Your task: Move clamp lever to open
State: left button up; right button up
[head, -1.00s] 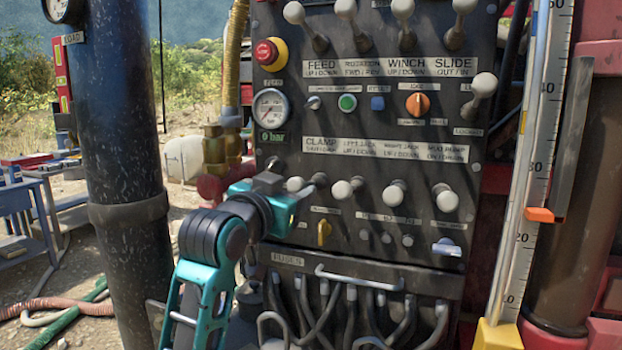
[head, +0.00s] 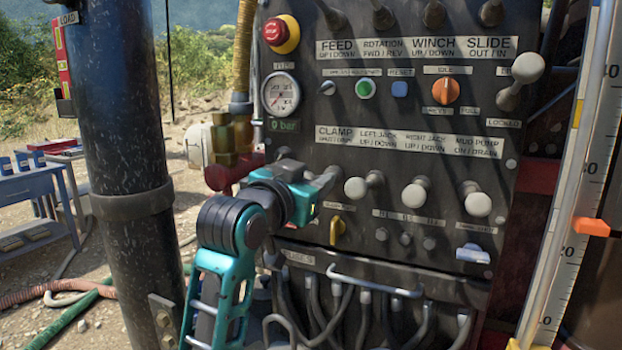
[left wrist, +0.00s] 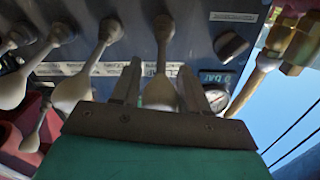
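The clamp lever sits under the CLAMP label (head: 338,134) on the dark control panel. In the head view my left gripper (head: 312,180), teal and dark grey, is in front of it and hides its knob. In the left wrist view, which looks upside down, the pale clamp lever (left wrist: 160,92) stands between the two fingers of my left gripper (left wrist: 160,78). The fingers are apart, one on each side of the lever, with gaps showing. I cannot tell whether either finger touches it. My right gripper is not in view.
Left jack (head: 357,187), right jack (head: 414,194) and mud pump (head: 477,202) levers stand close by on the right. A yellow switch (head: 337,230) is just below. The pressure gauge (head: 281,93) and brass fittings (head: 232,145) are above left. A dark pipe (head: 125,150) stands left.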

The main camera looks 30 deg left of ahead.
pick_arm(q)
grip_shut()
dwell(0.3)
